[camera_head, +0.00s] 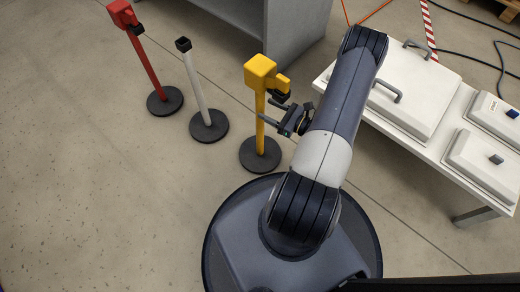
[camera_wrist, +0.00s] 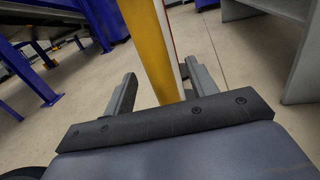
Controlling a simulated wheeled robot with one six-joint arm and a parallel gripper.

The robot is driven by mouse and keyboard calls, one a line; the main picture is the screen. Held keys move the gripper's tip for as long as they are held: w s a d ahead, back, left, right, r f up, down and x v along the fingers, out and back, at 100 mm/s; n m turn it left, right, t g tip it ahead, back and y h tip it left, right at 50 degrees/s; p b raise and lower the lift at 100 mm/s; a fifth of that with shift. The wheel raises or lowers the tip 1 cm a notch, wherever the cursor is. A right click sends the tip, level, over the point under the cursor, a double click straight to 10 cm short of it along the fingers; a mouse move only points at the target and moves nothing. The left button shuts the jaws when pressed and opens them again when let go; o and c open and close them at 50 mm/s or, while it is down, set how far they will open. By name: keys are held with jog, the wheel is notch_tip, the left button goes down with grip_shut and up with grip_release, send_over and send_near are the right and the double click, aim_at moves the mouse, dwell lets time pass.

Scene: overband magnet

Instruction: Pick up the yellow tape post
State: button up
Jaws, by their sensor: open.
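The yellow tape post (camera_head: 260,134) stands upright on a round black base, with a boxy yellow head and a side arm on top. My gripper (camera_head: 266,111) is beside its shaft, below the head, coming from the right. The fingertips reach the shaft in the head view. In the wrist view, the yellow shaft (camera_wrist: 148,40) shows between the two open fingers of my gripper (camera_wrist: 160,78), nearer the right finger. Its lower part is hidden behind the gripper body. I cannot tell whether a finger touches it.
A white post (camera_head: 196,90) and a red post (camera_head: 144,60) stand to the left on black bases. A white table (camera_head: 455,110) with lidded boxes is at the right. A grey cabinet (camera_head: 295,35) is behind. The floor at left is clear.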

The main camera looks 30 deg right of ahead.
aim_at(260, 107)
jog(key=b+x, duration=0.1)
jog(key=x, duration=0.3)
jog(key=shift+a+f, duration=0.1)
jog(key=shift+a, duration=0.05)
jog(key=shift+c, duration=0.5)
grip_shut()
jog(key=shift+r, duration=0.2)
